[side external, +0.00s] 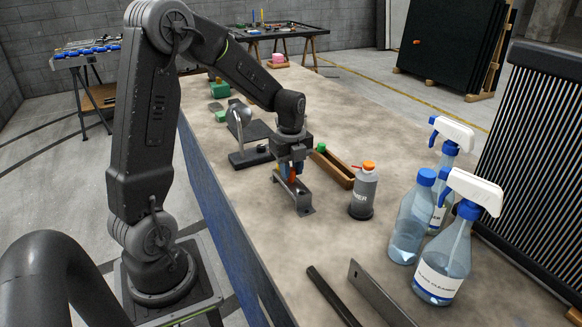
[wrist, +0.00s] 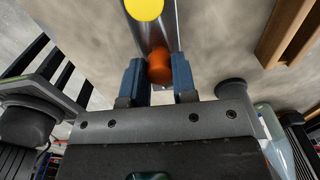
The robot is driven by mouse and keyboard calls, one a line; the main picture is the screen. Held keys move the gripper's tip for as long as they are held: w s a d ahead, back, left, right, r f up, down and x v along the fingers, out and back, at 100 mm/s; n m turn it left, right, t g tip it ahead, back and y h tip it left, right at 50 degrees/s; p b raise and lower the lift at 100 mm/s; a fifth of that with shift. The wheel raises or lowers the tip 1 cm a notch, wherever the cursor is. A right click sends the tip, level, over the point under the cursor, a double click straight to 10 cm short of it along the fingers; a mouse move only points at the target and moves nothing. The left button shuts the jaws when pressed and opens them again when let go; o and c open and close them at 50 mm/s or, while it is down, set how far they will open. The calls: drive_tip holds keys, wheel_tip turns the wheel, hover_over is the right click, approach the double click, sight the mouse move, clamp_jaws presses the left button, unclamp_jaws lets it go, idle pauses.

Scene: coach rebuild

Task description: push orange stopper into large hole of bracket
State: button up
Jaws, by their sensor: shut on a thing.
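My gripper (side external: 292,168) points down over the grey metal bracket (side external: 301,204) on the bench. Its two blue fingers (wrist: 159,72) are shut on the orange stopper (wrist: 159,66), one on each side. The stopper (side external: 292,179) shows as a small orange patch under the fingers in the side view. In the wrist view the bracket (wrist: 156,36) is a grey strip running up behind the stopper, with a round yellow piece (wrist: 145,8) at the top edge. The large hole is hidden, and I cannot tell whether the stopper touches the bracket.
A wooden tray (side external: 337,171) and a grey bottle with an orange cap (side external: 364,192) stand to the right. A dark stand (side external: 248,157) is at the left. Spray bottles (side external: 455,240) stand further right. Dark bars (side external: 332,295) lie in front. Bench between is clear.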

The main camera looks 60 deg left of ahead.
drive_tip(key=shift+f, duration=0.25)
drive_tip(key=o, duration=1.4)
drive_tip(key=shift+o, duration=0.2)
drive_tip(key=shift+r, duration=0.1)
drive_tip(key=shift+r, duration=2.9)
